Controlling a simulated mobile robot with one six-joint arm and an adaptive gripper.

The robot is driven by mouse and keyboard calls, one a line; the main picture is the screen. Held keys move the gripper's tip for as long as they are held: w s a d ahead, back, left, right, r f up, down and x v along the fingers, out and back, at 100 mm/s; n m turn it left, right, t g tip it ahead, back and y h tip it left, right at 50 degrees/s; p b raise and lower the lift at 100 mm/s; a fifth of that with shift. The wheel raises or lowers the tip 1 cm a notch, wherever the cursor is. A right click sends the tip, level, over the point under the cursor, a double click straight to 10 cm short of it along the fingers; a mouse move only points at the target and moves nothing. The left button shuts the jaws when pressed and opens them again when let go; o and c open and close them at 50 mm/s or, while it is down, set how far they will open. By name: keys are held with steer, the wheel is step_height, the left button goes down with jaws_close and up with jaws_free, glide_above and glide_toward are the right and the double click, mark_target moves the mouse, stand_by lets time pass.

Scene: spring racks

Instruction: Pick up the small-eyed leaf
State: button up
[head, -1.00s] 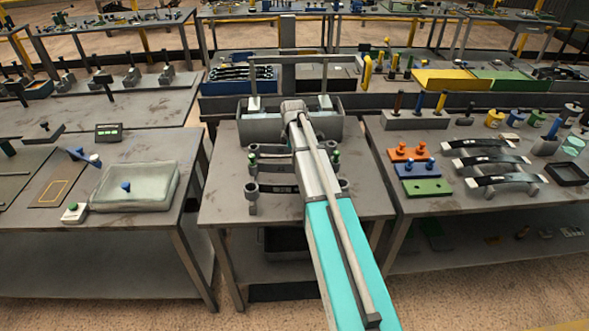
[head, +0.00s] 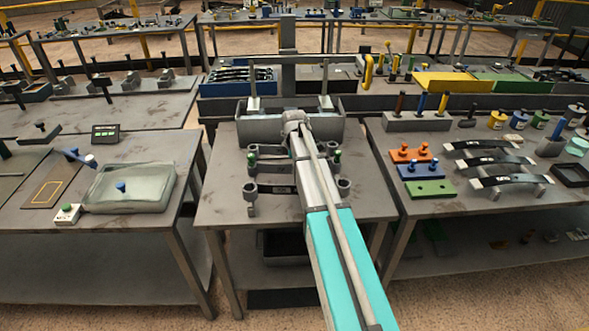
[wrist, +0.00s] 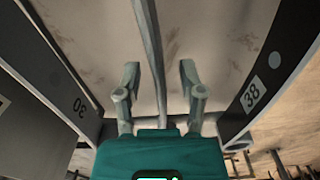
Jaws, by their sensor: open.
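Two dark leaf springs lie on the middle table, a far leaf (head: 274,167) and a near leaf (head: 277,189), each with ringed eyes at the ends. My arm covers part of both, and I cannot tell from here which has the smaller eyes. In the wrist view, a dark leaf labelled 38 (wrist: 268,75) is at the right and another labelled 30 (wrist: 62,88) is at the left. My gripper (wrist: 160,85) is open between them, fingers apart. A thin grey bar (wrist: 149,45) runs between the fingers; I cannot tell whether it touches them. The gripper is hidden in the head view.
A grey open bin (head: 262,131) stands at the back of the middle table. The right table holds several labelled leaves (head: 500,163) and coloured peg blocks (head: 430,188). The left table holds a pale tray (head: 130,190). The middle table's front edge is mostly clear.

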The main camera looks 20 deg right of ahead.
jaws_close()
stand_by(0.3)
